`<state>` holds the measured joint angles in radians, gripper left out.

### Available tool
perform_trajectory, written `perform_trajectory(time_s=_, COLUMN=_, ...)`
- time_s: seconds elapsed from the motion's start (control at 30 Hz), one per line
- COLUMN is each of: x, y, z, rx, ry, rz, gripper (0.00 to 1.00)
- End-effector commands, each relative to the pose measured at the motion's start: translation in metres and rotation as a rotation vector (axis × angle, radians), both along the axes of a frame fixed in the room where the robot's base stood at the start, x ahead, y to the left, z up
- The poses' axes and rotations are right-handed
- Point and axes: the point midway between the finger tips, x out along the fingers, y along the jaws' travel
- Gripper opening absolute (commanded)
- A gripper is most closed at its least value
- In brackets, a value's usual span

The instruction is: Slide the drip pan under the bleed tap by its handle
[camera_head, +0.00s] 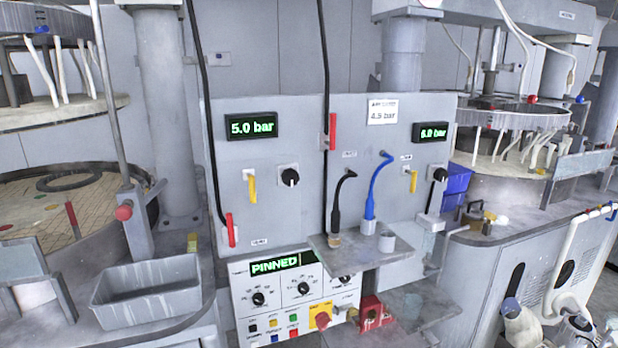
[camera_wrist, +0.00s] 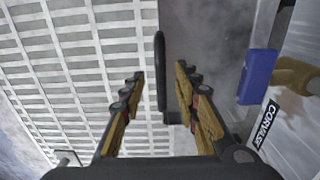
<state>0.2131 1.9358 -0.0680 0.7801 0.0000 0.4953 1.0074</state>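In the wrist view, a dark grey flat surface (camera_wrist: 208,35), which looks like the drip pan, lies beyond the fingers. A thin black upright handle (camera_wrist: 160,60) runs along its left edge. My gripper (camera_wrist: 160,78) is open, with its two wood-coloured, dark-jointed fingers on either side of the handle in the picture. Whether the handle is at fingertip depth I cannot tell. To the right, a blue block (camera_wrist: 257,77) and a brass-coloured part (camera_wrist: 296,75) may be the bleed tap. In the head view I cannot make out the pan's handle or my gripper.
Light floor grating (camera_wrist: 70,70) fills the left of the wrist view. In the head view, a grey bin (camera_head: 150,308) sits at left, and a control box (camera_head: 290,300) reads PINNED.

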Motion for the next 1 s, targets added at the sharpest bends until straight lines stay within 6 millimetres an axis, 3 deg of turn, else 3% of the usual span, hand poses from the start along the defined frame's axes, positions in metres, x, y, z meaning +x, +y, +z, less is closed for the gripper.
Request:
perform_trajectory(time_s=0.27, x=0.002, y=0.0, z=0.016, rx=-0.001, ry=-0.001, rz=0.0, gripper=0.31)
perform_trajectory(time_s=1.0, x=0.002, y=0.0, z=0.11, rx=-0.001, ry=-0.001, rz=0.0, gripper=0.31)
